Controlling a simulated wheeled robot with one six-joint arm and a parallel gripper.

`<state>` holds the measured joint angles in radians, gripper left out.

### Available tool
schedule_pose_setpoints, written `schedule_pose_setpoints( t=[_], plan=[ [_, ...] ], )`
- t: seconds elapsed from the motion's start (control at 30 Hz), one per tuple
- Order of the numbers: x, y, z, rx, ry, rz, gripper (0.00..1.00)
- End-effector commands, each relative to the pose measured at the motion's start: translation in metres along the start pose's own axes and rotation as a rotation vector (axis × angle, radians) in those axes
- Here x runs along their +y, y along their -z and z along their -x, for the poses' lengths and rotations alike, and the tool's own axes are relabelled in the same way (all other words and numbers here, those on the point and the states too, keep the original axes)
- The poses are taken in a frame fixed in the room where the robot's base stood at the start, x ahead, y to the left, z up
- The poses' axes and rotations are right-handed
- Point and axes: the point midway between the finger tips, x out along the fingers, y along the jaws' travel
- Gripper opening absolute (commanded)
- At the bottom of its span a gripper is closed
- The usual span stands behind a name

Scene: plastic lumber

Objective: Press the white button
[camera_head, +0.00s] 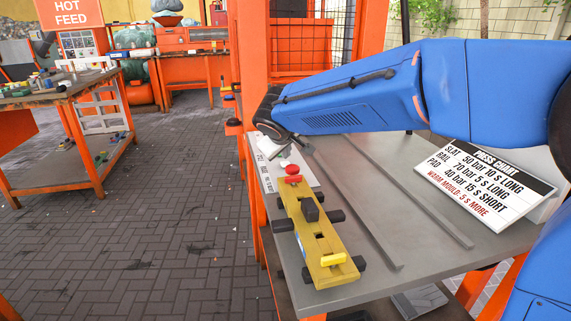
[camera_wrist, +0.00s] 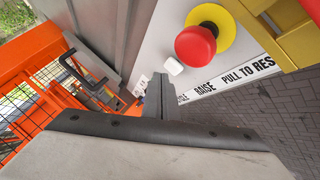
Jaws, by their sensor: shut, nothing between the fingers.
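The white button (camera_wrist: 173,65) is a small pale knob on a light grey panel in the wrist view, just beside the red mushroom button. In the head view it shows as a small white spot (camera_head: 285,163) just below my gripper (camera_head: 279,151). In the wrist view my gripper (camera_wrist: 158,82) is shut and empty, its tips pointing at the panel just left of and below the white button. I cannot tell whether the tips touch the panel; a gap to the button shows in the picture.
The red mushroom button (camera_wrist: 196,46) on a yellow disc sits close to the right of the white button. A yellow fixture (camera_head: 319,241) with black knobs lies on the grey table (camera_head: 375,275). A press chart sign (camera_head: 487,184) stands at the right. An orange frame (camera_head: 255,60) rises behind.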

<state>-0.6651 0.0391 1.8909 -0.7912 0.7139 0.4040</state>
Motion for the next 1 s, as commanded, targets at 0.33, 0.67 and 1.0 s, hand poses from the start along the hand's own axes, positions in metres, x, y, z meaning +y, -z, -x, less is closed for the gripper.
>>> schedule_pose_setpoints(
  t=[0.33,0.67,1.0],
  plan=[
    [-0.0038,-0.004,-0.005,-0.001,0.0,0.0,0.0],
    [-0.0039,-0.0041,-0.0053,0.0,0.0,0.0,0.0],
    [-0.0055,-0.0056,-0.0075,0.0,0.0,0.001,0.0]
  ],
)
